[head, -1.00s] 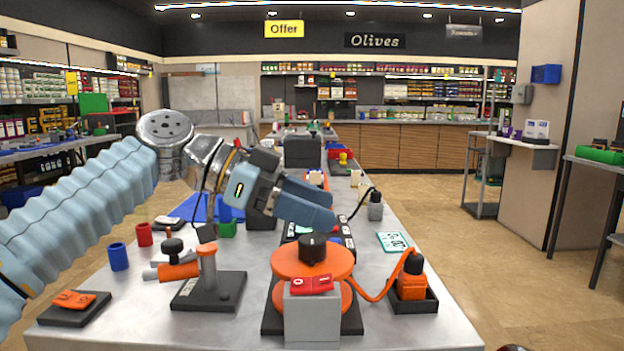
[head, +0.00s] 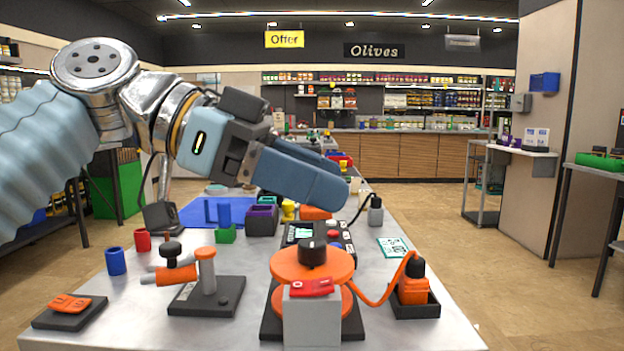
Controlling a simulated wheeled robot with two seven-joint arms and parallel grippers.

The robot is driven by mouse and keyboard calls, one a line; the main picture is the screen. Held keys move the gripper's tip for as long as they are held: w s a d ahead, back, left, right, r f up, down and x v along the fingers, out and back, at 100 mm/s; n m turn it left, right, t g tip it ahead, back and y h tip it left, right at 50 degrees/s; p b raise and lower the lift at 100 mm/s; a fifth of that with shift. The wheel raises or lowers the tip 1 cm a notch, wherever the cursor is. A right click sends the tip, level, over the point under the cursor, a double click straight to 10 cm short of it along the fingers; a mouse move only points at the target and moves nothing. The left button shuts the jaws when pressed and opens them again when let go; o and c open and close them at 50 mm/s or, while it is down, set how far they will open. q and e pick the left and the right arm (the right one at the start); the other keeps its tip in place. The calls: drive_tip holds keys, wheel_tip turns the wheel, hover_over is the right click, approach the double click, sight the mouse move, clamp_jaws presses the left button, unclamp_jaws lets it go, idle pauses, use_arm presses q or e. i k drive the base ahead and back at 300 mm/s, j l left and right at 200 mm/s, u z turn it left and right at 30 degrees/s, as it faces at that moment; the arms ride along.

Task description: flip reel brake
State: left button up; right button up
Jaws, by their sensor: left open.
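An orange cable reel (head: 312,264) with a black knob on top stands on a black base near the front of the table. A red switch piece (head: 311,287), which looks like the reel brake, sits on a grey block (head: 311,318) at the front of the reel. My left gripper (head: 335,180) is open and empty, with its blue fingers in the air above and behind the reel, touching nothing. The gap between the fingers is partly hidden by the nearer finger. My right gripper is not in view.
An orange cable runs from the reel to an orange plug (head: 413,284) in a black tray at right. A black-based stand with an orange-topped post (head: 207,270) is at left. Red (head: 142,240) and blue (head: 116,261) cups and a control box (head: 318,235) stand farther back.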

sight(325, 286)
drive_tip(key=k, duration=1)
